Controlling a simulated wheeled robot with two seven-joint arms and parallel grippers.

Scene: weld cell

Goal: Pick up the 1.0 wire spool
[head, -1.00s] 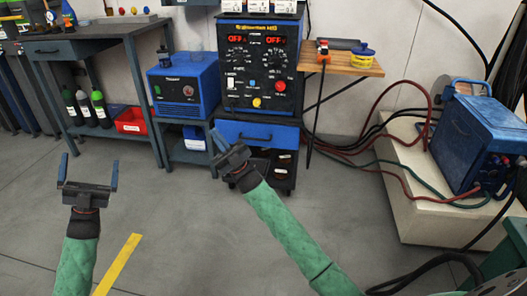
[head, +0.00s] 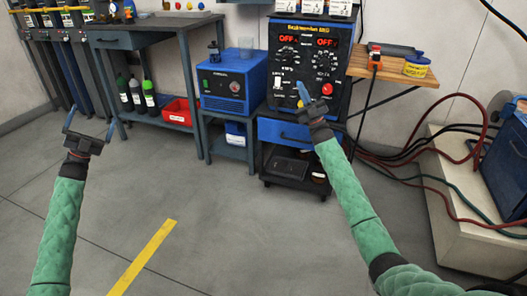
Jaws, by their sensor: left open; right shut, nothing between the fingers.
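I cannot make out a wire spool marked 1.0 in the head view. Several white labelled items (head: 313,8) stand on top of the blue and black welding machine (head: 305,60), cut off by the top edge; I cannot tell what they are. My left gripper (head: 91,124) is open and empty, over the floor at the left. My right gripper (head: 304,93) is shut and empty, and shows in front of the lower part of the machine's panel.
A blue box unit (head: 234,82) stands on a small stand left of the machine. A wooden shelf (head: 395,64) at right holds a yellow and blue tin (head: 417,66). A red bin (head: 180,111) sits under the workbench. Cables run at right. The middle floor is clear.

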